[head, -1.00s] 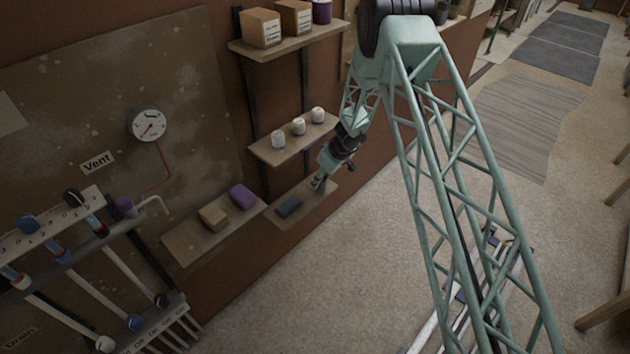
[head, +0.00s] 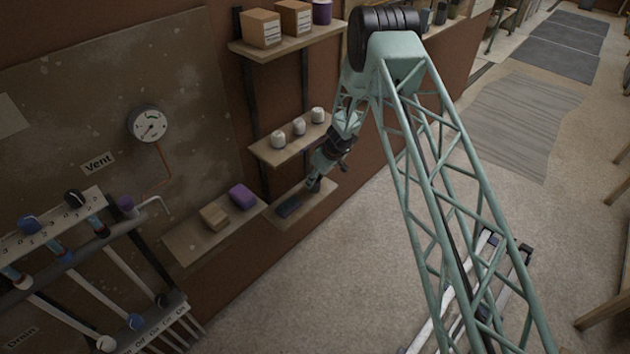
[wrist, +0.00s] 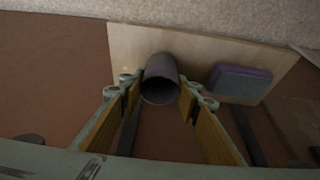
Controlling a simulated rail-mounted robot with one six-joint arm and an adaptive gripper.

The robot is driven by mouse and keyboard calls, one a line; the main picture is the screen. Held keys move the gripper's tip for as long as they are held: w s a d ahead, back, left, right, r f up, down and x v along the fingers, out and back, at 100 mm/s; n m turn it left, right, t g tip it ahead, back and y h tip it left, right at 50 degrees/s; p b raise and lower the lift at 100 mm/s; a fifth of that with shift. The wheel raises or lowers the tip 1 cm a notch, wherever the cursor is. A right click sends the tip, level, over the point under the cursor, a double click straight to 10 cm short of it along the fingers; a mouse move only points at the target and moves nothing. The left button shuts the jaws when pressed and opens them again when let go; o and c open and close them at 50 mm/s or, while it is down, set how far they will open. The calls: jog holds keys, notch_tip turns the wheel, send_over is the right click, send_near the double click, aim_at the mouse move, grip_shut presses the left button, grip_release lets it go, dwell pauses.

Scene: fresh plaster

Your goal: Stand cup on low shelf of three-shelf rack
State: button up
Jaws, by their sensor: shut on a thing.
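My gripper (wrist: 160,92) is shut on a dark purple-grey cup (wrist: 161,68), whose round open end faces the wrist camera. The cup is over the pale low shelf (wrist: 130,42); I cannot tell whether its base touches the board. In the head view my gripper (head: 313,186) is at the right part of the low shelf (head: 285,222) of the rack, and it mostly hides the cup there.
The middle shelf (head: 270,157), just above my wrist, holds white jars (head: 299,127). The top shelf (head: 270,54) holds cardboard boxes (head: 261,28) and a purple can (head: 322,12). A side shelf (head: 190,248) at left carries a tan block and a purple block.

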aim_at(318, 191)
jog(key=shift+f+b, duration=0.15)
jog(key=shift+b, duration=0.2)
jog(key=o, duration=0.8)
jog(key=shift+c, duration=0.2)
jog(key=shift+r+p, duration=0.2)
jog(key=shift+p, duration=0.15)
jog(key=shift+r, duration=0.2)
jog(key=s+d+r, duration=0.1)
jog(key=r, duration=0.1)
jog(key=s+d+r, duration=0.1)
jog(key=d+r, duration=0.1)
jog(key=shift+s+d+b, duration=0.2)
jog(key=shift+s+b, duration=0.1)
jog(key=shift+s, duration=0.1)
jog(key=s+d+b, duration=0.3)
jog(key=s+d, duration=0.3)
jog(key=d, duration=0.1)
jog(key=shift+d, duration=0.2)
jog(key=shift+r, duration=0.1)
